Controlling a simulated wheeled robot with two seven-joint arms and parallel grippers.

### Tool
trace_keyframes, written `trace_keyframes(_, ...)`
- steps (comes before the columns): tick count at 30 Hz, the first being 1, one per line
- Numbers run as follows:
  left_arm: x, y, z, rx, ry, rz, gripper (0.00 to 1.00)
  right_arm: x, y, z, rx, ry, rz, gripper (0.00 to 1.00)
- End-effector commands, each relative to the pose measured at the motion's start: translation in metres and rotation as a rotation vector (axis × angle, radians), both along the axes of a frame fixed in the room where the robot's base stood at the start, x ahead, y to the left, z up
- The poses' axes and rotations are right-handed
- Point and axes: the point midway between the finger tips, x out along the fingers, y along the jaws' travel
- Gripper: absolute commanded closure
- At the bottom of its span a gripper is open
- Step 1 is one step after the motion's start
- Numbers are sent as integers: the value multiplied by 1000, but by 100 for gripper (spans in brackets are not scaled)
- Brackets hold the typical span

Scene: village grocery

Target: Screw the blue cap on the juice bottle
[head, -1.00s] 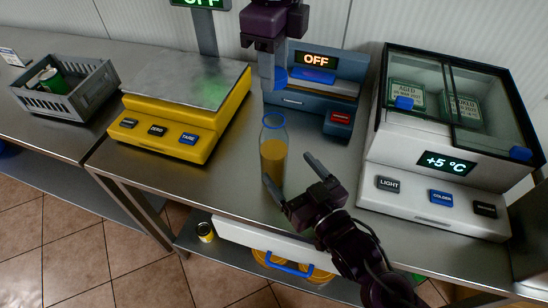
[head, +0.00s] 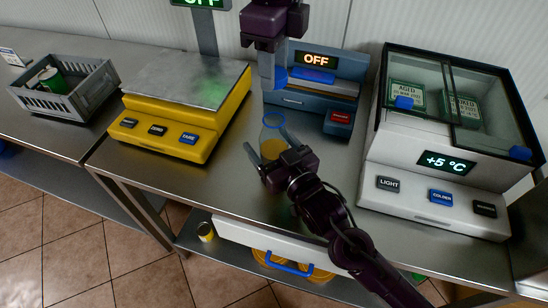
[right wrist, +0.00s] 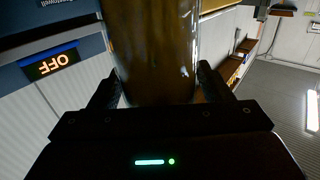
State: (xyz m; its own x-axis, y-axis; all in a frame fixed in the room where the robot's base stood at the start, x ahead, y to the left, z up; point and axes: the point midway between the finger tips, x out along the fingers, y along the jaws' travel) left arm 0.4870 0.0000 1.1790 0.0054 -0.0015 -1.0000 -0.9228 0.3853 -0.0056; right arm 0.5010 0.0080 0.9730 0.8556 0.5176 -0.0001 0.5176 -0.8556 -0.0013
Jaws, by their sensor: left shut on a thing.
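In the right wrist view the bottle (right wrist: 155,50) fills the space between the fingers, with narrow gaps seeming to remain. My left gripper (head: 272,78) hangs from the top above and behind the bottle. It is shut on the blue cap (head: 282,77), mostly hidden by the fingers, held apart from the bottle.
A yellow scale (head: 165,138) stands left of the bottle. A blue-grey machine (head: 338,120) reading OFF stands close behind. A white cooler (head: 420,180) with a glass top is at the right. A grey crate (head: 62,105) sits far left. The counter between scale and bottle is clear.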

Motion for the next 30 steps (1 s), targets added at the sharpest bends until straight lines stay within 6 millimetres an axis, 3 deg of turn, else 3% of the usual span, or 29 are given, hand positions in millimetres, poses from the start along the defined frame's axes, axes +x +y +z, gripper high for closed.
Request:
trace_keyframes(1, 0, 0, 0, 0, 0, 0, 83, 0, 0, 0, 0, 0, 0, 35)
trace_keyframes(13, 0, 0, 0, 0, 0, 0, 83, 0, 0, 0, 0, 0, 0, 86)
trace_keyframes(17, 0, 0, -9, 0, 4, 0, 83, 0, 0, 0, 0, 0, 0, 86)
trace_keyframes(24, -1, 0, -44, 1, 7, -1, 83, 0, 0, 0, 0, 0, 0, 86)
trace_keyframes(30, 0, 0, -50, 1, 3, 0, 83, 0, 0, 0, 0, 0, 0, 86)
